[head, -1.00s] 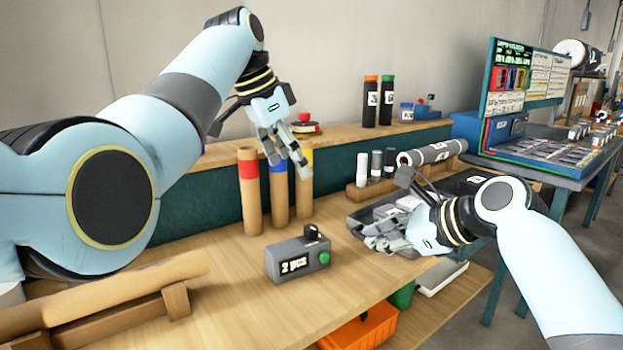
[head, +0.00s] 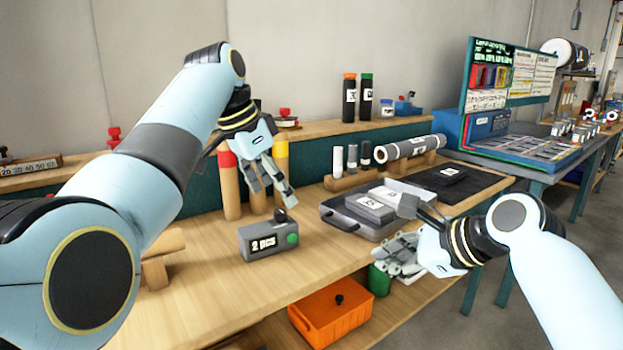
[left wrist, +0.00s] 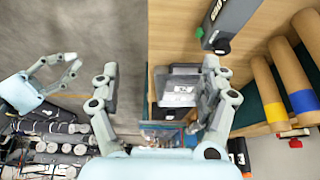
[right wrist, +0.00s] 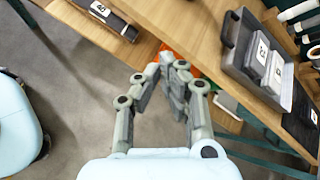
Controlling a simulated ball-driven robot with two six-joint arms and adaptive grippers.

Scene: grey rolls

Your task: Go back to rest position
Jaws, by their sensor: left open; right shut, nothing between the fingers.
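My left gripper (head: 272,182) is open and empty, held above the table in front of the cardboard tubes. In the left wrist view its two fingers (left wrist: 160,90) stand wide apart. My right gripper (head: 392,258) is shut and empty, near the table's front edge beside the grey tray (head: 345,222). In the right wrist view its fingertips (right wrist: 167,72) are together, with the floor and table edge behind them. The tray holds white-labelled grey boxes (head: 370,207).
A grey "2 pcs" box (head: 262,242) stands on the wooden table (head: 220,290). Cardboard tubes (head: 231,195) stand behind it. An orange bin (head: 335,318) is below the front edge. A dark mat (head: 450,185) lies beyond the tray. Floor is open at the lower right.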

